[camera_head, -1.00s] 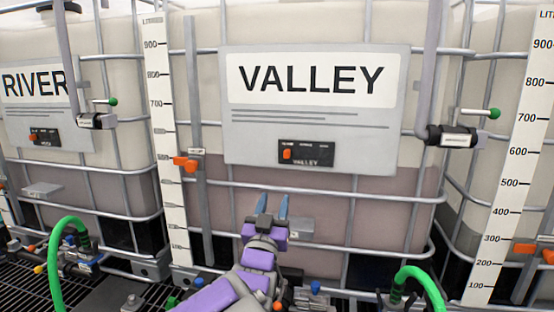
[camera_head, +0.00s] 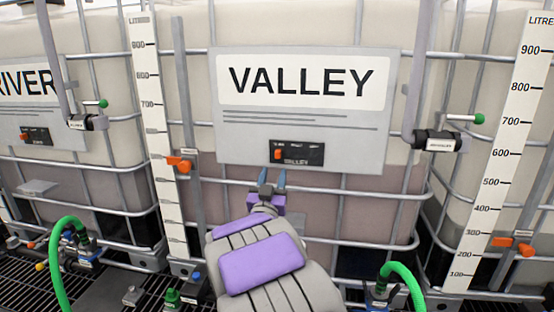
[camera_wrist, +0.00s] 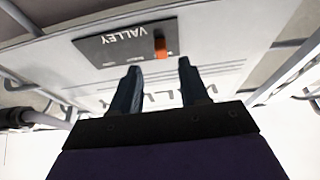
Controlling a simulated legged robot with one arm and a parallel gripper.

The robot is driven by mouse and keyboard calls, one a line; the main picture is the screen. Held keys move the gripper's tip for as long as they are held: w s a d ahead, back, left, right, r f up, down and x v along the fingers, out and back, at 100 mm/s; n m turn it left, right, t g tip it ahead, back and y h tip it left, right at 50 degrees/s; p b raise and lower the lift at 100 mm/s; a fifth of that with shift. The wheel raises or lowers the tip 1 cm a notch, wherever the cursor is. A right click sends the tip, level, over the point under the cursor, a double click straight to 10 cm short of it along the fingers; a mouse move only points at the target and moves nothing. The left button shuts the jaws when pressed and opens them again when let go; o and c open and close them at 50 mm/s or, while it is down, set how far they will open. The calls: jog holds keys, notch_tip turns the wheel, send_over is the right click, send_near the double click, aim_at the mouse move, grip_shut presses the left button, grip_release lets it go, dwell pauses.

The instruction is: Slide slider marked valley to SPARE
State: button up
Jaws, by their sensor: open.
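The slider marked VALLEY is a small black panel (camera_head: 310,154) on the grey sign plate (camera_head: 235,145) of the middle tank. Its orange knob (camera_head: 278,154) stands at the panel's left end in the head view. The position labels are too small to read. In the wrist view the panel (camera_wrist: 100,45) appears upside down, with the orange knob (camera_wrist: 160,46) toward its right end. My gripper (camera_head: 271,178) is open and empty, just below the knob. In the wrist view its two fingers (camera_wrist: 158,78) point at the panel, with the knob between and beyond their tips, apart from them.
Metal cage bars (camera_head: 215,182) run across the tank below the sign plate. An orange marker (camera_head: 179,164) sits on the white litre scale at the left. Green hoses (camera_head: 58,262) rise below.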

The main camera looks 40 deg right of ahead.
aim_at(277, 157)
jog(key=shift+x, duration=3.3)
jog(key=shift+a+r, duration=0.1)
jog(key=shift+r, duration=0.05)
grip_shut()
